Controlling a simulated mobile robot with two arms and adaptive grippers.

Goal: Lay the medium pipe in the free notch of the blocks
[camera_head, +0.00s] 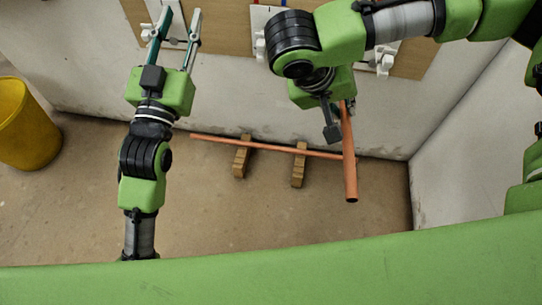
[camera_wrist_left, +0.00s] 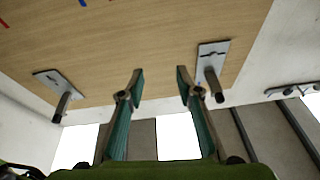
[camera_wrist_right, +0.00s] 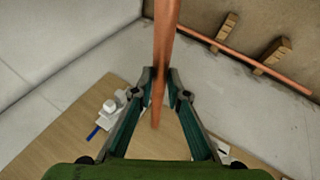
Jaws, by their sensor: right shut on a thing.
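My right gripper (camera_head: 341,112) is shut on a copper pipe, the medium pipe (camera_head: 350,175), and holds it clear of the blocks. The right wrist view shows this pipe (camera_wrist_right: 163,50) between the fingertips (camera_wrist_right: 160,85), crossing them lengthwise. Two notched wooden blocks, the left one (camera_head: 240,162) and the right one (camera_head: 298,170), stand on the floor. A thinner-looking copper pipe (camera_head: 270,149) lies across both. The free notch is too small to make out. My left gripper (camera_head: 181,14) is open and empty in front of the wooden board; its fingers show apart in the left wrist view (camera_wrist_left: 160,85).
A wooden board (camera_wrist_left: 130,40) with white brackets, such as one near its right end (camera_wrist_left: 212,62), is on the wall behind. A yellow bin (camera_head: 22,125) stands at the far left. A side wall (camera_head: 470,130) closes the right. Floor in front of the blocks is clear.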

